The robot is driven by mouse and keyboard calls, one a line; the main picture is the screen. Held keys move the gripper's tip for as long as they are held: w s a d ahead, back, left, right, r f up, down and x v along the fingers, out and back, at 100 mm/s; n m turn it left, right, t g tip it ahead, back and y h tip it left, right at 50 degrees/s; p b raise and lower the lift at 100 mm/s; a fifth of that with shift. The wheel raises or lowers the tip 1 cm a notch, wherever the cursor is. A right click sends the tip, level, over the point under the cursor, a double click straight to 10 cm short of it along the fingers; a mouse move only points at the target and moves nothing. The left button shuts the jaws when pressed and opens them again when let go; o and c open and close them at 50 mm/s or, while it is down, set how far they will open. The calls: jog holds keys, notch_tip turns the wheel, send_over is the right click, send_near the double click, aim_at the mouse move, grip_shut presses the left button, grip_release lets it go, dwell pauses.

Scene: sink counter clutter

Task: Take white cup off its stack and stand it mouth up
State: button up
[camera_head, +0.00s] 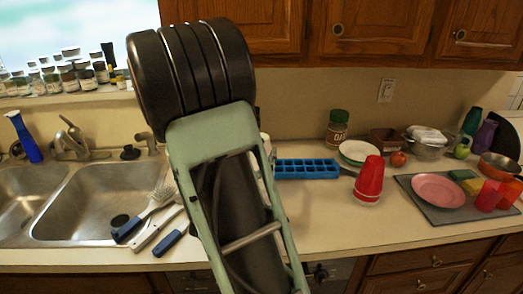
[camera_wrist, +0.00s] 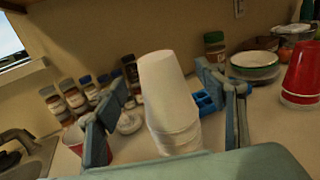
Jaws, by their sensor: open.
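The white cup (camera_wrist: 165,85) is mouth down on top of a stack, with more white rims (camera_wrist: 178,138) showing below it. It is in the middle of the wrist view. My gripper (camera_wrist: 166,80) is open, with one finger left of the stack and one right of it. A gap shows on the left; I cannot tell whether the right finger touches. In the head view my arm hides the gripper and nearly all of this stack.
A red cup stack (camera_head: 369,178), also mouth down, stands to the right. A blue ice tray (camera_head: 307,169) lies behind. A red cup (camera_wrist: 74,138) is partly behind the left finger. Spice jars (camera_wrist: 73,95) stand behind. Brushes (camera_head: 150,212) lie beside the sink (camera_head: 95,200).

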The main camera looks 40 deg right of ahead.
jog(key=p+x, duration=0.1)
jog(key=x, duration=0.5)
jog(key=shift+w+a+r+p, duration=0.1)
jog(key=shift+r+p, duration=0.15)
jog(key=shift+p, duration=0.1)
jog(key=c, duration=0.8)
